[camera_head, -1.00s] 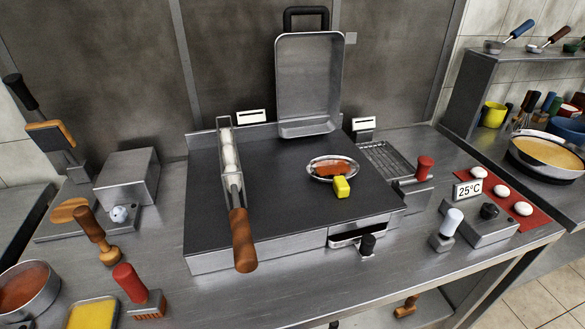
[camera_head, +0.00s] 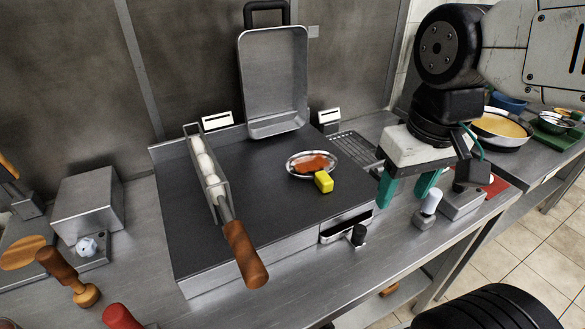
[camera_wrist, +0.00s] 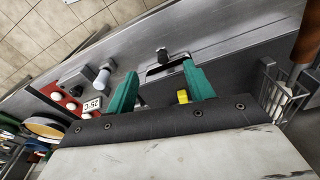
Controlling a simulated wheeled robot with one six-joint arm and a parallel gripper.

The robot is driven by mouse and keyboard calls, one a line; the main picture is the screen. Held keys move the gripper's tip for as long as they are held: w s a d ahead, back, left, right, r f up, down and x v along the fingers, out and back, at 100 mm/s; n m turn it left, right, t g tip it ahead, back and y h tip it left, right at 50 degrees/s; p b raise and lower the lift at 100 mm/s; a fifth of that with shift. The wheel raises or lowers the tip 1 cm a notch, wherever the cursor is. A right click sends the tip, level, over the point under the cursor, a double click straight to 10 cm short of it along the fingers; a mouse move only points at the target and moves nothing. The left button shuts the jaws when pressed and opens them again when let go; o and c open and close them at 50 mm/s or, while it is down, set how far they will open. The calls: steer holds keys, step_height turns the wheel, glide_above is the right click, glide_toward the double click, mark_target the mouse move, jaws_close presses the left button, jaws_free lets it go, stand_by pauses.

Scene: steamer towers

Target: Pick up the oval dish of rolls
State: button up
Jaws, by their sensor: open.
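The oval metal dish (camera_head: 291,168) lies on the dark griddle plate, right of its middle. It holds reddish-orange food (camera_head: 312,163); I cannot make out separate rolls in it. A yellow block (camera_head: 324,182) touches or overlaps its front edge and also shows in the wrist view (camera_wrist: 183,96). My gripper (camera_head: 406,189) is open and empty, to the right of the dish and apart from it, with green fingers pointing down. In the wrist view my gripper (camera_wrist: 162,88) has its fingers well apart; the dish is hidden there.
A long narrow basket (camera_head: 220,190) of white round pieces, with a wooden handle (camera_head: 245,255), lies left on the griddle plate (camera_head: 265,222). An upright metal lid (camera_head: 274,82) stands behind. A white-topped tool (camera_head: 430,202) stands close below my gripper. A grate (camera_head: 352,148) lies right of the plate.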

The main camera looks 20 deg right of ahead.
steer(key=w+a+f, duration=0.1)
steer(key=w+a, duration=0.1)
steer(key=w, duration=1)
steer(key=n+g, duration=0.1)
glide_above(324, 176)
steer(key=f, duration=0.5)
steer(key=shift+s, duration=0.2)
steer(key=shift+w+f, duration=0.15)
steer(key=shift+f, duration=0.1)
step_height(324, 176, down, 8)
steer(key=shift+w+r, duration=0.1)
steer(key=shift+r, duration=0.15)
jaws_close()
